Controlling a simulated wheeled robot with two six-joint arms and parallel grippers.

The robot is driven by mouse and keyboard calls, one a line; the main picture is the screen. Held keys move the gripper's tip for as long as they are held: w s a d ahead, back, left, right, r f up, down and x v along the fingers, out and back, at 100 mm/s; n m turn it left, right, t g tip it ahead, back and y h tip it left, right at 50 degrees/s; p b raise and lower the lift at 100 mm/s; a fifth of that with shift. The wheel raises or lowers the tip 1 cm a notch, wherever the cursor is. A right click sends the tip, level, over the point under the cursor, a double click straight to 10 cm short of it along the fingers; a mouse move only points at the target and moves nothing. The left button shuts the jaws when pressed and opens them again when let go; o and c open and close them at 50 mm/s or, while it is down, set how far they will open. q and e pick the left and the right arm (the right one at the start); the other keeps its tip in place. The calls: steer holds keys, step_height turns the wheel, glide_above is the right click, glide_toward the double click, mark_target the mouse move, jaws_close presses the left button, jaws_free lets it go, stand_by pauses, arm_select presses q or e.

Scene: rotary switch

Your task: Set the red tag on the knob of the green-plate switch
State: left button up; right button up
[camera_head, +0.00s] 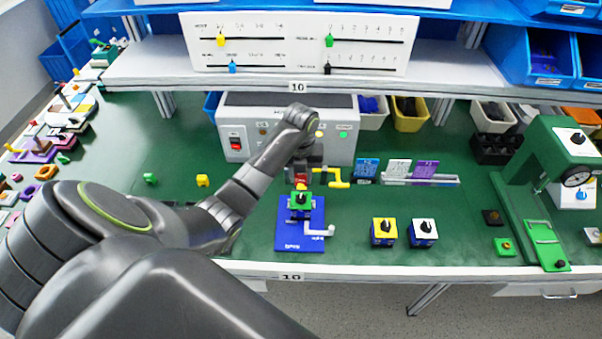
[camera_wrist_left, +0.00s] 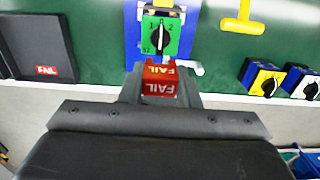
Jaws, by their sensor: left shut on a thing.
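The green-plate switch (camera_head: 300,201) is a blue box with a green face and a black knob, standing on a blue board (camera_head: 288,238). In the left wrist view its green plate (camera_wrist_left: 151,45) is marked with digits, and its black knob (camera_wrist_left: 160,36) is uncovered. My left gripper (camera_head: 302,176) is shut on the red tag (camera_head: 301,181), close to the switch. In the left wrist view the red tag (camera_wrist_left: 159,79), lettered FAIL, sits between the fingers just below the switch in the picture. I cannot tell whether tag and switch touch. My right gripper is out of view.
A yellow-plate switch (camera_head: 383,232) and a white-plate switch (camera_head: 423,233) stand to the right. A grey lever (camera_head: 319,231) is on the blue board. A yellow handle (camera_head: 338,178) and a control box (camera_head: 262,150) are behind. The table's front middle is clear.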

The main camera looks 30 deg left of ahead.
mark_target(301, 197)
arm_select(q)
steer(key=shift+f+b, duration=1.7)
steer(key=shift+f, duration=1.2)
steer(key=shift+r+p, duration=0.1)
steer(key=shift+p, duration=0.25)
steer(key=shift+p, duration=0.7)
steer(key=shift+f+b, duration=0.75)
steer(key=shift+f, duration=0.5)
steer(key=o, duration=1)
steer(key=shift+r, duration=0.15)
